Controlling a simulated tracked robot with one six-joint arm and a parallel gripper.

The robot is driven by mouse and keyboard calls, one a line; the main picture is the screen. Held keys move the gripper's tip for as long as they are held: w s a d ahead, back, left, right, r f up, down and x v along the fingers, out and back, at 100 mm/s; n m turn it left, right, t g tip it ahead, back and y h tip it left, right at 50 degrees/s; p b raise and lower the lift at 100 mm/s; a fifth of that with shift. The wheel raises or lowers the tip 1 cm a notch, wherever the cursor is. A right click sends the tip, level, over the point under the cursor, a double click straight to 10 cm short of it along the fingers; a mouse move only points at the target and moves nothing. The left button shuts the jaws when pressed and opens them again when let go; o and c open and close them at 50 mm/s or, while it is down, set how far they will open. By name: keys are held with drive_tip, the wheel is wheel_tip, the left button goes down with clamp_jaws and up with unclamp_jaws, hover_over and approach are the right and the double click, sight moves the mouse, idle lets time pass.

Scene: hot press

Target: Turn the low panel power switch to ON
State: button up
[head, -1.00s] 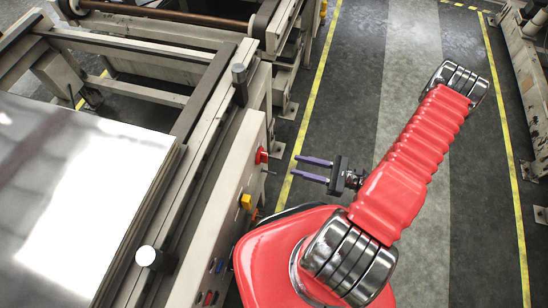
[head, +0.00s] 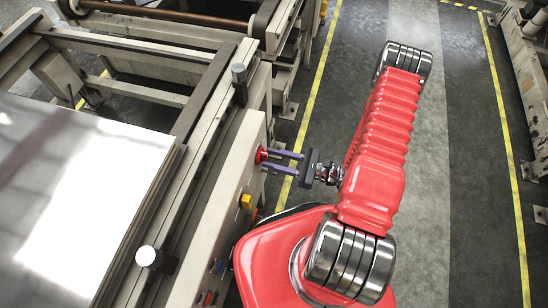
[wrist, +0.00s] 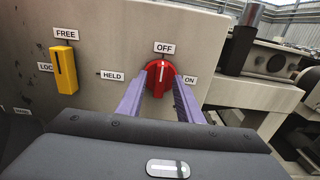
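The red power switch (wrist: 159,76) is a round knob on the low panel (wrist: 110,45), with an OFF label above it and an ON label to its right. Its white pointer mark is up toward OFF. It also shows in the head view as a red knob (head: 261,155) on the panel's side. My gripper (head: 268,160) has its two purple fingers apart. In the wrist view the fingers (wrist: 157,90) reach to either side of the knob. I cannot tell whether they touch it.
A yellow switch (wrist: 64,70) with FREE and LOC labels sits to the left, with a HELD label between. The press bed with a shiny plate (head: 80,200) lies left in the head view. Floor is clear on the right (head: 450,200).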

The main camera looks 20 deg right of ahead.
drive_tip(key=shift+w+a, duration=0.1)
drive_tip(key=shift+a, duration=0.1)
drive_tip(key=shift+c, duration=0.4)
clamp_jaws()
